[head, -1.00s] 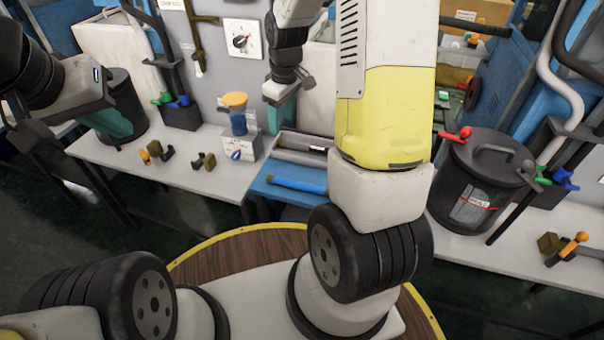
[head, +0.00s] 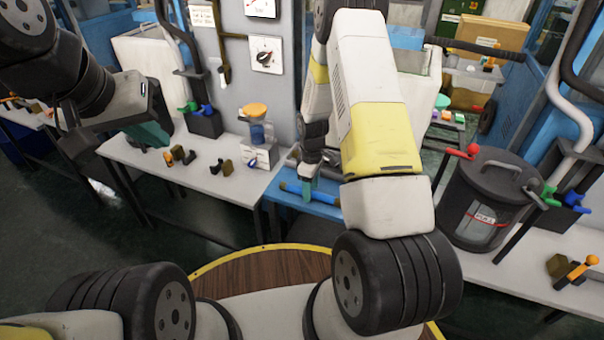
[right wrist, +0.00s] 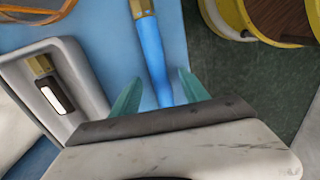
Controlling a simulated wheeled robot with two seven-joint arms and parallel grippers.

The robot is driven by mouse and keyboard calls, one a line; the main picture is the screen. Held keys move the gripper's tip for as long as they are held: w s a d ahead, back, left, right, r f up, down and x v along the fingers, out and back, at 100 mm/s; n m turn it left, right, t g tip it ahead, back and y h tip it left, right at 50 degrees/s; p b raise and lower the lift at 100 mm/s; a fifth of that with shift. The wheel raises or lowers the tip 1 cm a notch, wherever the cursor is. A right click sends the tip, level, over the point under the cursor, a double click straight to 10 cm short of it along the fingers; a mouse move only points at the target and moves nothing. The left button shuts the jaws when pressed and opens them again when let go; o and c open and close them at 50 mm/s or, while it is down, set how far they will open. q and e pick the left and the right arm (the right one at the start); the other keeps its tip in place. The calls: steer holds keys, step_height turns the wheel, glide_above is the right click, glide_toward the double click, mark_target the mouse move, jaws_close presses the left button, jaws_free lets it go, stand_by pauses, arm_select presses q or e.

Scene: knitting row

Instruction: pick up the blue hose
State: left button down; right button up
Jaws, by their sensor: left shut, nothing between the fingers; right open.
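The blue hose (head: 324,198) lies on the blue table top (head: 272,194) in the middle of the head view. In the right wrist view the hose (right wrist: 153,48) has a brass-coloured end fitting and runs down between my fingers. My right gripper (head: 308,189) is over the hose, its arm partly covering the area. Its two teal fingers are open in the right wrist view (right wrist: 160,92), one on each side of the hose; whether they touch it I cannot tell. My left gripper (head: 150,134) is shut and empty at the left, above the white bench, away from the hose.
A white bench (head: 220,192) at left carries small fittings and a device with an orange-topped blue cup (head: 256,124). A dark lidded bin (head: 487,198) stands at right. A round wooden top with a yellow rim (head: 262,268) is in front.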

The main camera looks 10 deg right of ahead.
steer(key=shift+f, duration=0.55)
jaws_close()
steer(key=shift+r, duration=0.15)
